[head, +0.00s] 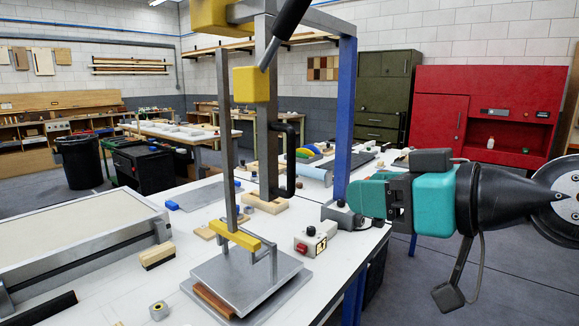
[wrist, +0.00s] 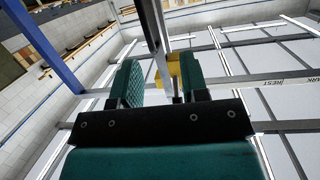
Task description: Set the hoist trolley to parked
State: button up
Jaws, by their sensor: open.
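The hoist shows a yellow block (head: 222,16) at the top, which looks like the trolley, by an overhead beam (head: 318,18) on a blue post (head: 344,110). A lower yellow block (head: 251,85) sits on a grey upright bar with a black handle (head: 297,150). My gripper (head: 355,193) is open and empty, right of the handle and apart from it, in front of the blue post's foot. In the wrist view, tilted upward, my open jaws (wrist: 160,82) stand below a yellow part (wrist: 190,73); a rail (wrist: 285,81) carries lettering that seems to read PARK and REST.
Below the hoist, a grey plate (head: 245,284) with a yellow bar (head: 234,236) stands on the white bench (head: 110,295). A small control box (head: 311,243) with a red button is beside it. A framed press bed (head: 75,225) fills the left. Floor is free at right.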

aim_at(294, 145)
jog(key=w+a+r+t+p, duration=0.1)
jog(key=w+a+p, duration=0.2)
jog(key=w+p, duration=0.1)
jog(key=w+a+r+t+p, duration=0.1)
jog(key=w+a+p, duration=0.2)
jog(key=w+p, duration=0.1)
jog(key=w+a+p, duration=0.3)
jog(key=w+p, duration=0.2)
jog(key=w, duration=0.1)
jog(key=shift+a+r+t+y, duration=0.3)
jog(key=shift+a+r+t, duration=0.1)
jog(key=shift+w+a+f, duration=0.1)
jog(key=shift+w+a, duration=0.15)
jog(key=shift+w, duration=0.1)
jog(key=shift+c, duration=0.2)
jog(key=shift+d, duration=0.1)
grip_shut()
